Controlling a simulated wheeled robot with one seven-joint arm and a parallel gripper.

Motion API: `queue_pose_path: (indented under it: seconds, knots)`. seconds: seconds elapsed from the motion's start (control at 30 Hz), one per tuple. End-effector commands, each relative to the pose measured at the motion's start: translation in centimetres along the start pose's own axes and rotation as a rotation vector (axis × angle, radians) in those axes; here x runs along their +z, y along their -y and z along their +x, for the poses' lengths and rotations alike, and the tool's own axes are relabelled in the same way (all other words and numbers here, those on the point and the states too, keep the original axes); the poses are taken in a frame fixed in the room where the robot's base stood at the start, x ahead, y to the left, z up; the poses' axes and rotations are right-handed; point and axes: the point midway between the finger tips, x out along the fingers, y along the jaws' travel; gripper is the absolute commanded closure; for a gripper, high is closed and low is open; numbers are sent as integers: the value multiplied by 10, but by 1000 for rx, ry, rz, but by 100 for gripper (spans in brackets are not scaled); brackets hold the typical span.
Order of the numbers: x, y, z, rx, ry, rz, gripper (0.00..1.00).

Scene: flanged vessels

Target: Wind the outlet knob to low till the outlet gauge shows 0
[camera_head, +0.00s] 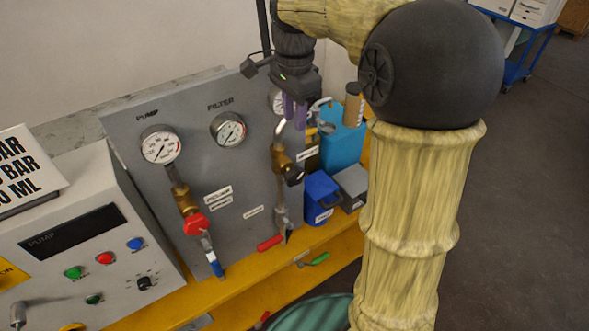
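A grey panel (235,175) carries three round gauges. The third gauge (275,102), at the panel's right, is probably the outlet gauge; my gripper covers much of it and its label, so its reading cannot be told. Below it is a brass valve with a black knob (293,176), probably the outlet knob; its low and high marks are too small to read. The finger gap is not clear.
The PUMP gauge (160,146) and FILTER gauge (228,129) are left. A red knob (195,223), a blue-handled lever (215,267) and a red-handled lever (270,242) are lower. A blue container (319,195) and a grey box (352,186) stand right on the yellow bench.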

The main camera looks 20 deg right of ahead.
Motion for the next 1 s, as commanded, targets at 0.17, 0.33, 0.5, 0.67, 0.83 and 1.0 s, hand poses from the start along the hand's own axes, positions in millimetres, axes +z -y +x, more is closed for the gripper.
queue_pose_path:
  seconds: [0.17,0.33,0.5,0.67,0.83,1.0]
  knots:
    - [0,-1,19,4,1,0,70]
    - [0,-1,48,5,2,-1,70]
    - [0,-1,78,5,2,-1,70]
    - [0,-1,106,5,3,-1,70]
    - [1,-1,136,5,3,-2,70]
    - [0,-1,160,3,2,-2,70]
